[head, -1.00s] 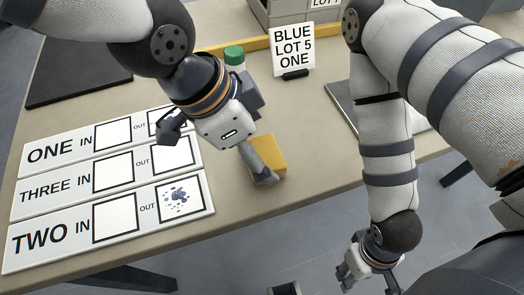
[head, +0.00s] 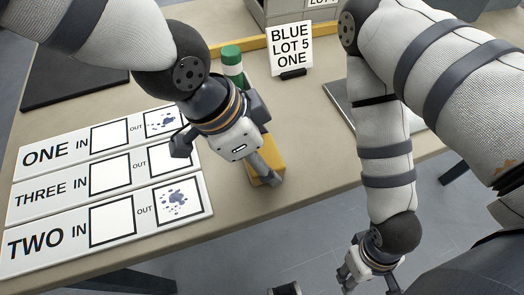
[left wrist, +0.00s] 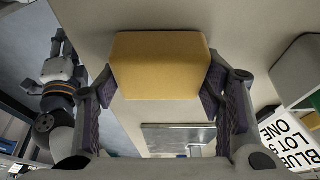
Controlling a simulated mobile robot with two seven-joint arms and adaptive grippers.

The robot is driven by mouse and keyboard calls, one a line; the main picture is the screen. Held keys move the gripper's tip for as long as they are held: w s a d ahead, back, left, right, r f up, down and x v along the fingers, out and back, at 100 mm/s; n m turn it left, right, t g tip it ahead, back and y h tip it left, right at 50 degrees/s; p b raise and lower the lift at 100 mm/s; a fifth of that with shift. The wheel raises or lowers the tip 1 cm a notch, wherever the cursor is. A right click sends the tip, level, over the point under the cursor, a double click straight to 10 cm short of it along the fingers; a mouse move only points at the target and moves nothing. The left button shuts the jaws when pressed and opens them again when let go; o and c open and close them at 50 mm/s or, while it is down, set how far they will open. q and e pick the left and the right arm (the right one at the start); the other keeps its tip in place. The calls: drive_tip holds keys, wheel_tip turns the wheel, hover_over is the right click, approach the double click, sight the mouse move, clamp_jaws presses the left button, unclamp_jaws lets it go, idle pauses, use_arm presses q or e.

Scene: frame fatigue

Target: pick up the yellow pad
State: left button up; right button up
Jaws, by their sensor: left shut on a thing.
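The yellow pad (head: 270,150) is a small yellow block near the table's front edge, partly hidden by my left gripper (head: 262,166) in the head view. In the left wrist view the pad (left wrist: 160,62) sits between the two fingers, one against each side. My left gripper is shut on it. I cannot tell whether the pad touches the table. My right gripper (head: 358,268) hangs low beyond the table's front edge, away from the pad; its finger opening is unclear.
Boards marked ONE (head: 45,153), THREE (head: 45,193) and TWO (head: 40,243) lie left of the pad. A green-capped bottle (head: 231,56) stands behind my left gripper. A sign (head: 291,47) reads BLUE LOT 5 ONE. A grey tray (head: 345,107) lies right; bare table separates it from the pad.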

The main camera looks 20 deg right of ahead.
sight(269, 150)
use_arm(q)
wheel_tip(269, 150, up, 3)
drive_tip(key=shift+w+r, duration=0.1)
drive_tip(key=s+r, duration=0.1)
drive_tip(key=s+r+p, duration=0.1)
drive_tip(key=r, duration=0.1)
drive_tip(key=s+r, duration=0.1)
drive_tip(key=r, duration=0.1)
drive_tip(key=shift+s+a+p, duration=0.2)
drive_tip(key=shift+s+p, duration=0.2)
drive_tip(key=s+a+r, duration=0.1)
drive_tip(key=s+r, duration=0.3)
drive_tip(key=s, duration=0.6)
drive_tip(key=shift+s+r, duration=0.15)
drive_tip(key=shift+r, duration=0.15)
use_arm(e)
drive_tip(key=shift+w+r+t, duration=0.5)
drive_tip(key=shift+w+r, duration=0.6)
drive_tip(key=shift+w, duration=0.1)
